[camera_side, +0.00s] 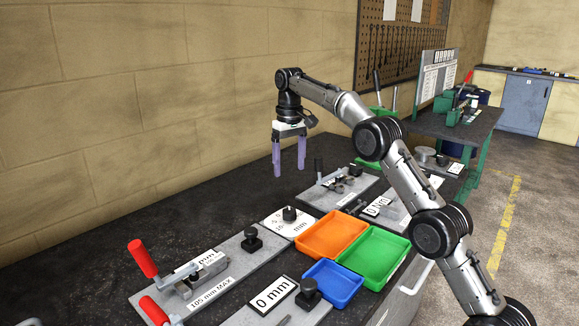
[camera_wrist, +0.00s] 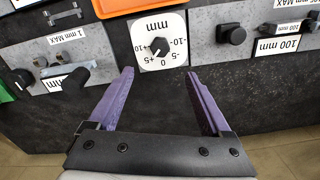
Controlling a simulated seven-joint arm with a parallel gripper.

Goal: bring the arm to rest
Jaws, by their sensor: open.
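My gripper (camera_side: 289,157) hangs from the wrist in the side view, pointing down above the back part of the dark bench. Its two purple fingers are apart with nothing between them. In the wrist view my gripper (camera_wrist: 160,88) also shows open and empty. Beyond the fingertips there is a white dial plate with a black knob (camera_wrist: 160,46), marked in mm. The same dial plate (camera_side: 281,224) shows in the side view, lower and in front of the gripper, not touching it.
An orange tray (camera_side: 333,236), a green tray (camera_side: 374,257) and a blue tray (camera_side: 333,284) stand on the bench. Grey plates with a red-handled clamp (camera_side: 143,258) and black knobs lie around them. A pegboard (camera_side: 400,45) hangs on the back wall. The bench's back left is bare.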

